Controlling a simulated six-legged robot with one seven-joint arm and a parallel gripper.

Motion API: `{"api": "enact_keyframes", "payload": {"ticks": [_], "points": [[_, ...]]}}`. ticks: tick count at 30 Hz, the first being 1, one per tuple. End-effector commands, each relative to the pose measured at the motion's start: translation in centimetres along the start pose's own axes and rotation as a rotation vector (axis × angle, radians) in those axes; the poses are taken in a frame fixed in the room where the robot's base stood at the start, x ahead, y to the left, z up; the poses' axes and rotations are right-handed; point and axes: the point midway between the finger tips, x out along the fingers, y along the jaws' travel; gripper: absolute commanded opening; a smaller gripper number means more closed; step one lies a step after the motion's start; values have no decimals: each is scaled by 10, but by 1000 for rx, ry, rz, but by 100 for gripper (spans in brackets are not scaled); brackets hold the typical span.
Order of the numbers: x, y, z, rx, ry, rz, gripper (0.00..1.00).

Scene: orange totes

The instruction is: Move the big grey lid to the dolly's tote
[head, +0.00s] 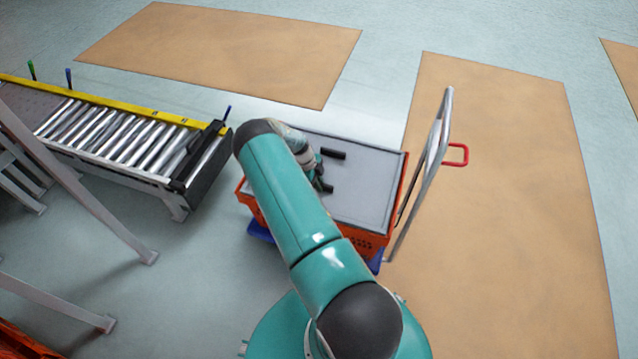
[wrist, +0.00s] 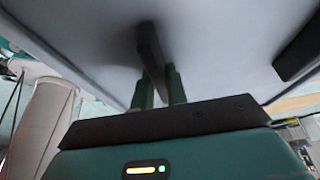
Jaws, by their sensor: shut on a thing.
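The big grey lid (head: 372,182) lies flat over the orange tote (head: 372,240), level with its rim or close to it; I cannot tell if it rests fully on it. The tote stands on the blue dolly (head: 376,262). The lid has two black handles, one at its far side (head: 333,155). My gripper (head: 322,183) is shut on the nearer handle, partly hidden by my arm. In the wrist view the green fingers of my gripper (wrist: 159,88) close around a dark handle (wrist: 150,48), and the lid's grey surface (wrist: 220,40) fills the upper part.
A roller conveyor (head: 120,135) with a yellow rail stands at the left. The dolly's metal push handle (head: 430,165), with a red loop, rises at the tote's right side. Brown floor patches (head: 500,200) lie right and behind. Grey frame legs (head: 90,205) stand at left front.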

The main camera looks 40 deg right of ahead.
Motion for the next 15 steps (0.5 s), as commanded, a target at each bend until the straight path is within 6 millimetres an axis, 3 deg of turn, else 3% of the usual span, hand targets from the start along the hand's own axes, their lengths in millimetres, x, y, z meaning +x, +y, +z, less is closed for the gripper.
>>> {"api": "enact_keyframes", "payload": {"ticks": [8,9,12,15], "points": [[3,0,1,1,-2,-1,0],[3,1,1,0,-2,-1,16],[4,1,1,0,-2,0,36],[4,2,2,0,-1,3,40]]}}
